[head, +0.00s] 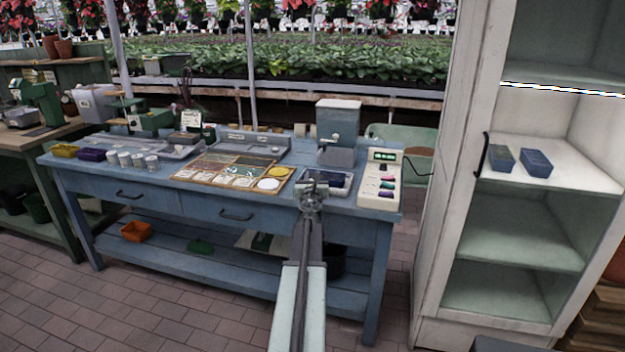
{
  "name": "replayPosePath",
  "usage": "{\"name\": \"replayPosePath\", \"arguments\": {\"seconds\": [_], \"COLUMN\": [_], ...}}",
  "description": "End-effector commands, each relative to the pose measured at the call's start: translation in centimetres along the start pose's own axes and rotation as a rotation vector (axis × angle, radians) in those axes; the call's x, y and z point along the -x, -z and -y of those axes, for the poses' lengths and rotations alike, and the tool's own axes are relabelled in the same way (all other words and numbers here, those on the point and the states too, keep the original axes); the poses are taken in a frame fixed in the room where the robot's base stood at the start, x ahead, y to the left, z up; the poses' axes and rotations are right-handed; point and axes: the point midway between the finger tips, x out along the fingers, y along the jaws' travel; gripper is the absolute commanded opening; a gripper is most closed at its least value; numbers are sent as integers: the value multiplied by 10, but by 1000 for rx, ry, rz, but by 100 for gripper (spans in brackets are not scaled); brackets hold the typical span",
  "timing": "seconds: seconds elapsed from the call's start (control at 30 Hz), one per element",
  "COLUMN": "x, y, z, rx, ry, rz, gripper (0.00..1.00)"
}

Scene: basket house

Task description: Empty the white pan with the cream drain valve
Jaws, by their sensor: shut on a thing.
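A shallow white pan (342,192) with dark contents sits near the front edge of the blue workbench, below the grey hopper machine. My gripper (311,188) is at the pan's front left, reaching from the front of the bench. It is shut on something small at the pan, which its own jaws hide. I cannot make out the cream drain valve, and I cannot tell which part the jaws hold.
The blue workbench (75,168) holds several white cups (138,160), a sectioned board (225,172), the hopper machine (338,125) and a control box (381,180) with green display. An open white cabinet (462,130) stands right, with two blue trays (537,163). Brick floor lies front left.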

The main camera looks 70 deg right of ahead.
Motion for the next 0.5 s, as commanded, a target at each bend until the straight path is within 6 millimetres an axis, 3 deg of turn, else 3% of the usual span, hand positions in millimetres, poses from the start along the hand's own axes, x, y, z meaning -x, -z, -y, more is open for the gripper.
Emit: {"name": "replayPosePath", "arguments": {"seconds": [0.5], "x": [-7], "y": [0], "z": [-2], "rx": [-1], "ry": [-154], "rz": [0], "gripper": [0]}}
